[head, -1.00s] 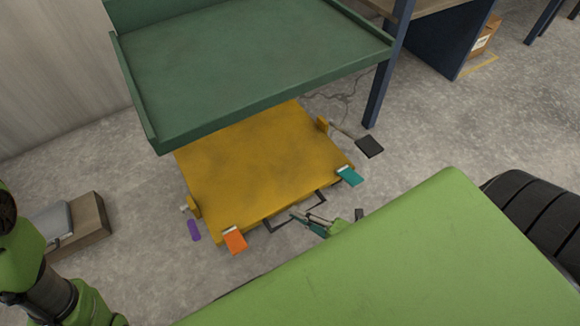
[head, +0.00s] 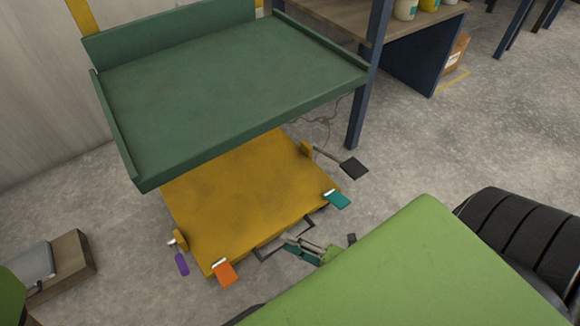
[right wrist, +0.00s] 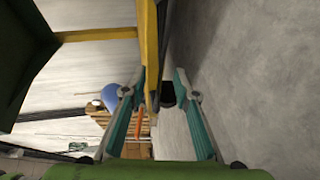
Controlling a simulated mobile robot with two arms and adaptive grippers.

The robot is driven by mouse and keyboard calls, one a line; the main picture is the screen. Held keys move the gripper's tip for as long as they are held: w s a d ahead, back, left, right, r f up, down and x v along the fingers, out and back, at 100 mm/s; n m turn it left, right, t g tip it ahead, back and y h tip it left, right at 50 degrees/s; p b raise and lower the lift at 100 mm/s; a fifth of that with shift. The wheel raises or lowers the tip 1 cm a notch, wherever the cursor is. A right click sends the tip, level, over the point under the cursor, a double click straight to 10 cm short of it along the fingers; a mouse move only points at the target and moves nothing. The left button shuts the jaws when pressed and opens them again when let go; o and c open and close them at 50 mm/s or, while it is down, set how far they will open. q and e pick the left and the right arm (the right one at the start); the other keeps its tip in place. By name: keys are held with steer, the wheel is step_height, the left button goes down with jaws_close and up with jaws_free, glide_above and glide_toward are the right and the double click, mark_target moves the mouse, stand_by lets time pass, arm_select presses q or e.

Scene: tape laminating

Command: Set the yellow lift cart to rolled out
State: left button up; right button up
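The yellow lift cart (head: 235,195) sits low on the floor, its rear part hidden under a green tray-like platform (head: 230,85). A black bar handle (head: 267,254) sticks out from its front edge. Orange (head: 225,273), teal (head: 338,200), purple (head: 182,264) and black (head: 354,168) pedals or tabs stand around its corners. My right gripper (head: 290,243) is at the handle. In the right wrist view its teal fingers (right wrist: 162,98) are apart, with the yellow cart edge (right wrist: 152,50) beyond; whether they straddle the bar is unclear. My left gripper is out of view.
A box with a grey object (head: 50,265) stands on the floor at left. A workbench (head: 350,22) with a dark blue leg is at the back right. A black tire-like wheel (head: 525,235) is at the right. Open concrete floor (head: 440,140) lies right of the cart.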

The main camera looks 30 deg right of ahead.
steer(key=v, duration=1.1)
steer(key=shift+s, duration=0.3)
steer(key=shift+s+d+r, duration=0.1)
steer(key=shift+d, duration=0.05)
